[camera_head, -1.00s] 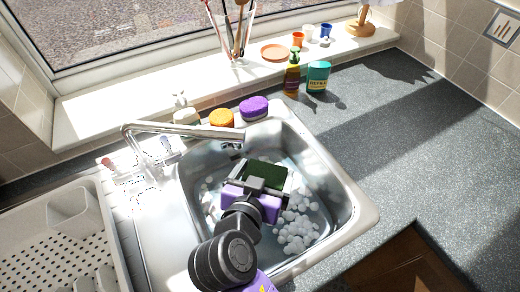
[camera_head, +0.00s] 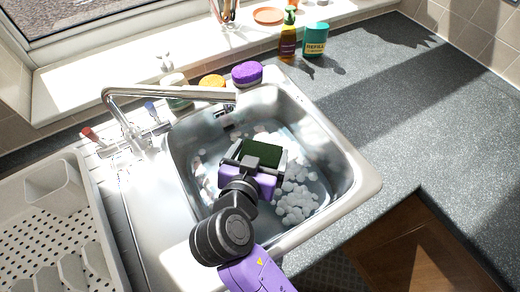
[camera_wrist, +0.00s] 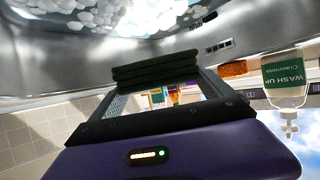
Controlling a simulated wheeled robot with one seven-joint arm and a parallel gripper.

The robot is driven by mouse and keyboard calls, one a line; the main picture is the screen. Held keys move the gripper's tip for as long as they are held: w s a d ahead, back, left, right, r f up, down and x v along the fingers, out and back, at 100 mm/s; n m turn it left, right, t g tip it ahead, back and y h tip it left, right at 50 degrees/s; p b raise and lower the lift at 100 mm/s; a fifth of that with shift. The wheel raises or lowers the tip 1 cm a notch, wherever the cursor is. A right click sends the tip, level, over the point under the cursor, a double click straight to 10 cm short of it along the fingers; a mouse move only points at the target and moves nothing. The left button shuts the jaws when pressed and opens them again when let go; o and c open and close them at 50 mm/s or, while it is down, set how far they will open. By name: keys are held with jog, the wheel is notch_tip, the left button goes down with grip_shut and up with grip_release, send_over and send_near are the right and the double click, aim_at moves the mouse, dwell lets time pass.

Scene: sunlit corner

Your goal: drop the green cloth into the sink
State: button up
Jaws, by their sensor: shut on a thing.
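The green cloth (camera_head: 264,151) is a dark folded pad held between the fingers of my gripper (camera_head: 257,150). My gripper is shut on it, inside the outline of the metal sink (camera_head: 352,160). In the wrist view the cloth (camera_wrist: 155,68) lies across the fingertips as stacked dark green layers. White suds (camera_head: 297,198) lie in the sink around and below my gripper. I cannot tell how far the cloth is above the sink bottom.
The tap (camera_head: 165,95) reaches over the sink's back left. A drying rack (camera_head: 50,225) is at left. The right counter is clear.

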jog(key=o, duration=1.1)
jog(key=v, duration=0.7)
jog(key=shift+s+r+b, duration=0.2)
jog(key=shift+s+b, duration=0.15)
jog(key=shift+b, duration=0.05)
jog(key=shift+s+a, duration=0.1)
